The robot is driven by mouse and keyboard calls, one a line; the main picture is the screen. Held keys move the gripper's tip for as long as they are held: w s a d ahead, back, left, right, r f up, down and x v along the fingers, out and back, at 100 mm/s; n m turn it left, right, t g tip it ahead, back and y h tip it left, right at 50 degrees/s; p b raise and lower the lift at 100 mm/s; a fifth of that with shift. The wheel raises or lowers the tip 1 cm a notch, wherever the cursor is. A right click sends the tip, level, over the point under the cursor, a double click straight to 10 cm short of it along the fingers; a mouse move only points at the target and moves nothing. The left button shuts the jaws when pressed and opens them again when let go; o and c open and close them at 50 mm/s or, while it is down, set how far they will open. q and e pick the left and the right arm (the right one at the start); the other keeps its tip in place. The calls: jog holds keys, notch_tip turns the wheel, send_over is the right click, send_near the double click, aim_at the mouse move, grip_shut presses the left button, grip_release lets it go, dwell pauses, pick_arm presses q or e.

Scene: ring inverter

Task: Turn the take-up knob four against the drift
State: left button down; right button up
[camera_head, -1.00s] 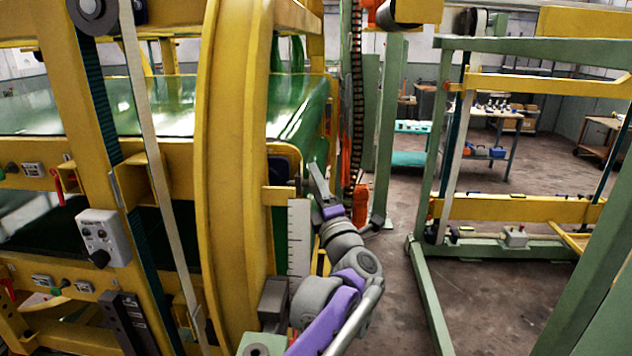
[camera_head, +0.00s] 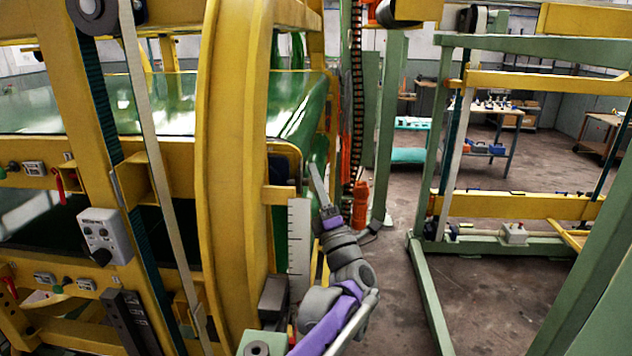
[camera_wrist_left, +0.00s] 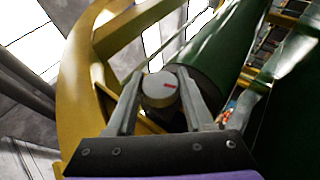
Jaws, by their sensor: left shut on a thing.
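The knob is hidden there. My right gripper is in neither view.
The large yellow ring (camera_head: 232,180) stands close left of my arm, with a white graduated scale (camera_head: 299,250) beside it. A control box (camera_head: 104,237) is on the left frame. Green posts (camera_head: 385,130) and a green-yellow frame (camera_head: 520,207) stand right, with open floor between.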

pick_arm(q)
jog(key=shift+c, duration=1.4)
grip_release()
jog(key=b+v, duration=0.2)
jog(key=v, duration=0.8)
jog(key=shift+s+f+b, duration=0.25)
jog(key=shift+s+b, duration=0.05)
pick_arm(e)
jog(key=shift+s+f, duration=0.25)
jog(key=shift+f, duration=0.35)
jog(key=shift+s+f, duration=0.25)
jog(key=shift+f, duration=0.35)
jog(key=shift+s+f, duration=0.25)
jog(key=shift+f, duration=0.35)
pick_arm(q)
jog(key=shift+d, duration=0.15)
